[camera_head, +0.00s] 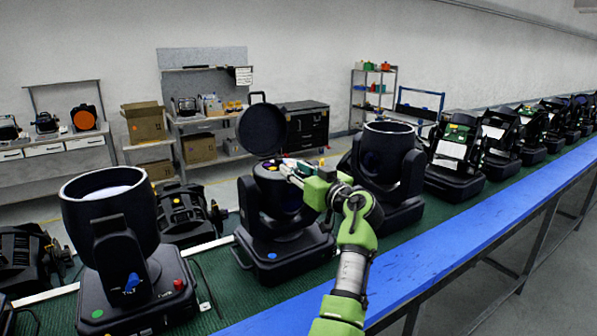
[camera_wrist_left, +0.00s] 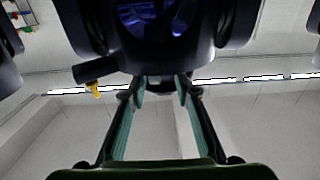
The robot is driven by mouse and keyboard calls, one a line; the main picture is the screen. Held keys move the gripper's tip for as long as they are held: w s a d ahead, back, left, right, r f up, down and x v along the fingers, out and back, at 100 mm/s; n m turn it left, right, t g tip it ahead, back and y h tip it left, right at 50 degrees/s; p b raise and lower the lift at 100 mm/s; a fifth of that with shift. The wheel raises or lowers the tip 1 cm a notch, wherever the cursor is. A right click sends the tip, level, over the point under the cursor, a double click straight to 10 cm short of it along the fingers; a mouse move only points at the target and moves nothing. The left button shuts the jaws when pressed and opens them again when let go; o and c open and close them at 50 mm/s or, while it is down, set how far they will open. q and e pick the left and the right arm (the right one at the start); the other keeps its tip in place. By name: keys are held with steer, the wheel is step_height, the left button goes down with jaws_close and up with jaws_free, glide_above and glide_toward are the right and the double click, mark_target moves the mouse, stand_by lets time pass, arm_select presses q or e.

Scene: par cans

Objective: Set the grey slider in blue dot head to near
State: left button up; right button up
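The blue dot head (camera_head: 282,252) stands on the bench in the middle of the head view, with a blue dot on its base and its round lid (camera_head: 262,130) open upright. I cannot make out the grey slider. My right gripper is not in view.
A green dot head (camera_head: 118,285) stands at the left, and another head (camera_head: 385,165) stands close on the right. More heads line the green bench toward the back right. A blue strip (camera_head: 440,255) runs along the bench's front edge and is clear.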

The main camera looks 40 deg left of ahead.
arm_select(q)
steer(key=v, duration=0.7)
steer(key=shift+d, duration=0.15)
stand_by(0.6)
